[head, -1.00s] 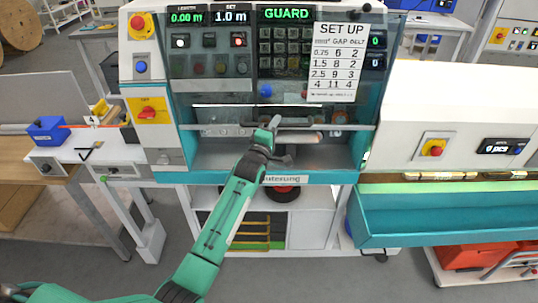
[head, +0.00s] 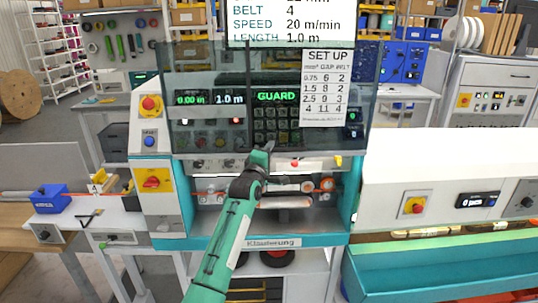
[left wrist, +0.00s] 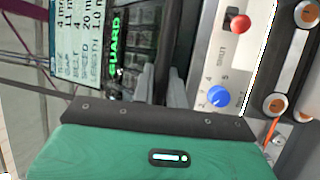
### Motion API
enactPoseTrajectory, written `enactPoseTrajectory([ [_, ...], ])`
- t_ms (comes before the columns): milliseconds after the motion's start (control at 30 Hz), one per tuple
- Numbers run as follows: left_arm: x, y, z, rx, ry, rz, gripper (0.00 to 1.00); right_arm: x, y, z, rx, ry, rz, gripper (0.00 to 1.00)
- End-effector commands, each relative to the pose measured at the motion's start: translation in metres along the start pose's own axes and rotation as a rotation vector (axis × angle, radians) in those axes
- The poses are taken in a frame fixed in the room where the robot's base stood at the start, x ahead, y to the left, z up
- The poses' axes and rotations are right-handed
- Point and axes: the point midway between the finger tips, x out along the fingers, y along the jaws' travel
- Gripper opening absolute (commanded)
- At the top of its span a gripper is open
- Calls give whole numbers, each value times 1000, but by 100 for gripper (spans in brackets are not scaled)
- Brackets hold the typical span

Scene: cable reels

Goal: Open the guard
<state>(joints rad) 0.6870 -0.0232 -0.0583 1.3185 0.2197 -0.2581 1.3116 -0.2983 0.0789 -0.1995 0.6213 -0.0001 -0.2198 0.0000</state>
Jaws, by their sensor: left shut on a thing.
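The guard (head: 210,75) is a see-through tinted panel across the front of the machine, standing raised in front of the control panel. Its lower edge lies above the rollers (head: 305,185), which show uncovered below it. My left gripper (head: 264,149) is at the middle of this lower edge and is shut on the guard. In the left wrist view, the fingers of my left gripper (left wrist: 170,85) close around a dark bar in front of the display reading GUARD (left wrist: 116,50). The fingertips are partly hidden in the head view. My right gripper is not in view.
A red emergency button (head: 150,104) and a red rotary switch (head: 151,182) are on the left column. A white set-up sheet (head: 325,88) shows at the upper right. A white cabinet with a teal trough (head: 440,280) stands to the right, and a blue box (head: 48,198) to the left.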

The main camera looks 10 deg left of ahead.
Motion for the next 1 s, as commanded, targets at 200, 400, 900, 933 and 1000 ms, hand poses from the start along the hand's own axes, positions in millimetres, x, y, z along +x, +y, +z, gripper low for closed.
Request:
enactPoseTrajectory([
  [200,0,1,0,1,1,2,18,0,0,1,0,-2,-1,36],
  [400,0,0,0,0,1,1,36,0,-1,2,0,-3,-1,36],
  [900,-29,-4,0,-2,1,1,36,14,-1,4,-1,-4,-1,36],
  [933,-34,-4,0,-2,1,1,36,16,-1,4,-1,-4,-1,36],
  [1000,-46,-4,1,-2,0,1,36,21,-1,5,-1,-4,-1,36],
])
